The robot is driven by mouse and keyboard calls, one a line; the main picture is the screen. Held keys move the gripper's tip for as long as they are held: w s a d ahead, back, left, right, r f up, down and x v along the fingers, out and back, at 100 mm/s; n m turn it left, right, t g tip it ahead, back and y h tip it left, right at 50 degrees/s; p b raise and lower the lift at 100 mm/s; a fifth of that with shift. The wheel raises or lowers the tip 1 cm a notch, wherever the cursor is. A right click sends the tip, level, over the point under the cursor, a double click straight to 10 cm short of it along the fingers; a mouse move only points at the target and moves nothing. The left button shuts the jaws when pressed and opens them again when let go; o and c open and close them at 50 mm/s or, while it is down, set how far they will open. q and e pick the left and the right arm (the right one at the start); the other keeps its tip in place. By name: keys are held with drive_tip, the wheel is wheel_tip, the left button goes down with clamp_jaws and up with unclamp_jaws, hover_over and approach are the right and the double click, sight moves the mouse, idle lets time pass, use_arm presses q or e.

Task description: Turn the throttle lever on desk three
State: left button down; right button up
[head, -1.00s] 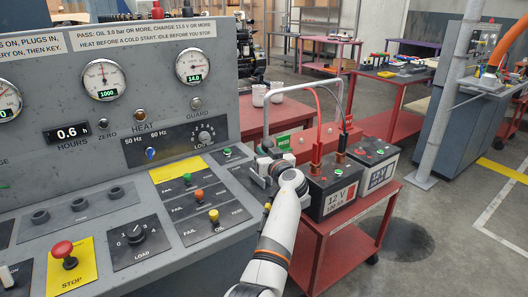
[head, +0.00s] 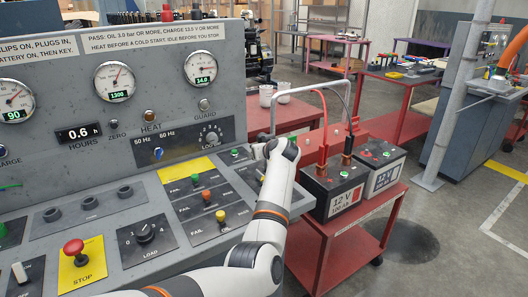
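The grey control desk (head: 150,190) fills the left and middle of the head view. My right arm (head: 268,215) reaches up from the bottom to the desk's right end. Its wrist (head: 283,150) is bent over a black panel (head: 246,174) there. A small pale lever-like part (head: 262,178) shows beside the arm; I cannot tell surely whether it is the throttle lever. The fingers of my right gripper are hidden by the wrist, so their opening and any contact do not show. The middle gauge (head: 115,82) reads 1300. My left gripper is out of view.
A load knob (head: 144,232) and a red stop button (head: 74,249) stand on the desk to the left of my arm.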

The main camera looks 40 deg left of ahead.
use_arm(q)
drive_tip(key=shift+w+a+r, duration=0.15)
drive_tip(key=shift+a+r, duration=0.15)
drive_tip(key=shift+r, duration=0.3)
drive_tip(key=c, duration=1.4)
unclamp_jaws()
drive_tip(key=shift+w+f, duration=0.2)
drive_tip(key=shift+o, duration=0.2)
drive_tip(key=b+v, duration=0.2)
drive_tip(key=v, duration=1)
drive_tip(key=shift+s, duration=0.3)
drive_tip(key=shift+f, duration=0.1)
